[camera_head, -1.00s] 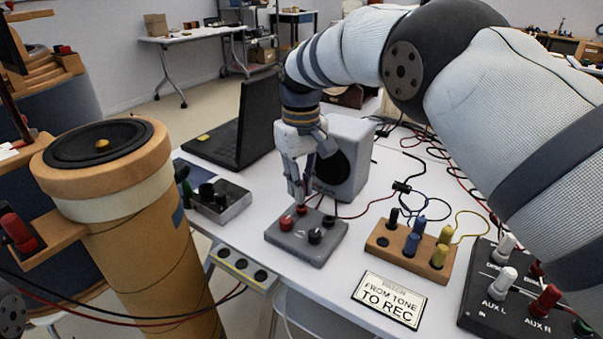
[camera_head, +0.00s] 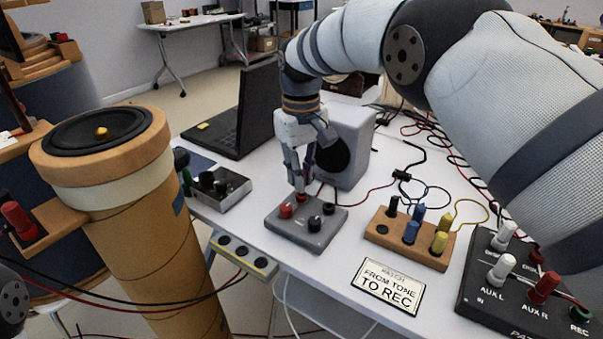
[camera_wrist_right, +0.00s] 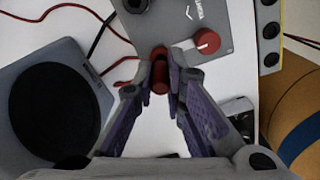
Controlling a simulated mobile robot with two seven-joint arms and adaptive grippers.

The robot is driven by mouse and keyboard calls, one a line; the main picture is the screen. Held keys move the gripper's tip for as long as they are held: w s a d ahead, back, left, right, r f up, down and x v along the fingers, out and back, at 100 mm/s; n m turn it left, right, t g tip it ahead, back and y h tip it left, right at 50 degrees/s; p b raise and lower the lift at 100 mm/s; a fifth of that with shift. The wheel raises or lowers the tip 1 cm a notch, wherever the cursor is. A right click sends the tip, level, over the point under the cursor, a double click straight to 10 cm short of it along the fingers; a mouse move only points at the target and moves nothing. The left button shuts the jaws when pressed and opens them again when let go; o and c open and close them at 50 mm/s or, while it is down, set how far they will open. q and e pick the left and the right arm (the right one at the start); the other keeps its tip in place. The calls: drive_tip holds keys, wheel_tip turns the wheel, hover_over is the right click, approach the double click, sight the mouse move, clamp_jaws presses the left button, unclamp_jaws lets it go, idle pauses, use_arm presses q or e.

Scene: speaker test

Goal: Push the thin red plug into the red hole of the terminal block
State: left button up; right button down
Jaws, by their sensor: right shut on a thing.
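The grey terminal block (camera_head: 307,238) stands on the white table, with red and black parts on its top. It also shows at the top of the right wrist view (camera_wrist_right: 183,14). My right gripper (camera_head: 300,190) is above its far left part, pointing down. In the right wrist view my right gripper (camera_wrist_right: 160,82) is shut on the thin red plug (camera_wrist_right: 159,68), which is at the block's edge in that picture. The red hole is hidden, and I cannot tell whether the plug is in it. A red knob (camera_wrist_right: 207,41) is beside the plug. My left gripper is not in view.
A grey speaker (camera_head: 352,150) stands close behind my right gripper. A wooden block with coloured plugs (camera_head: 408,240) and a black patch box (camera_head: 520,290) are to the right. A sign card (camera_head: 389,286) lies in front. Thin cables cross the table.

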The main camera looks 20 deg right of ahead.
drive_tip(key=shift+f, duration=0.85)
idle(0.5)
drive_tip(key=c, duration=1.6)
unclamp_jaws()
drive_tip(key=shift+o, duration=0.2)
drive_tip(key=shift+r, duration=3.75)
